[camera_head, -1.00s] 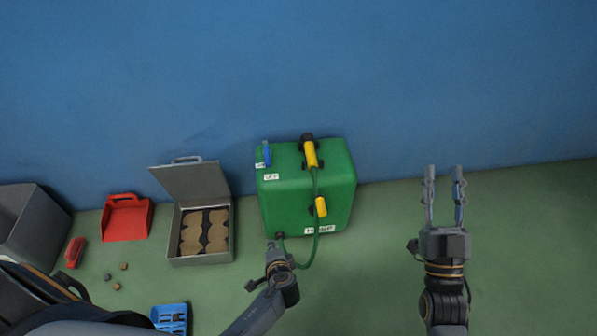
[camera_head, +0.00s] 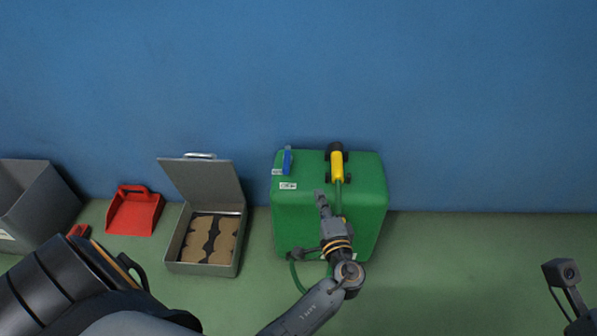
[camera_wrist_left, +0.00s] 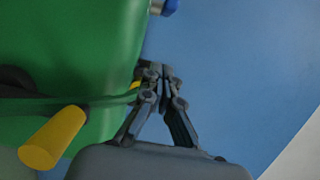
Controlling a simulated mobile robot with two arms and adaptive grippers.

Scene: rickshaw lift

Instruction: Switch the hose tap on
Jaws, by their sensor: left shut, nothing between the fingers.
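A green tank (camera_head: 360,205) stands on the floor against the blue wall. The small blue tap lever (camera_head: 288,160) is on its top left, beside two small white labels (camera_head: 288,186). A blue piece, probably the tap lever, shows at the top edge of the left wrist view (camera_wrist_left: 171,7). My left gripper (camera_head: 321,197) is over the tank, below and right of the lever and apart from it. In the left wrist view its fingertips (camera_wrist_left: 160,72) meet, with nothing between them. It hides part of the tank's front.
A yellow spray nozzle (camera_head: 337,166) sits on the tank top, with a green hose (camera_head: 297,276) looping at its front. An open grey case (camera_head: 174,250), a red dustpan (camera_head: 135,212) and a grey bin (camera_head: 38,205) are to the left. Floor right of the tank is clear.

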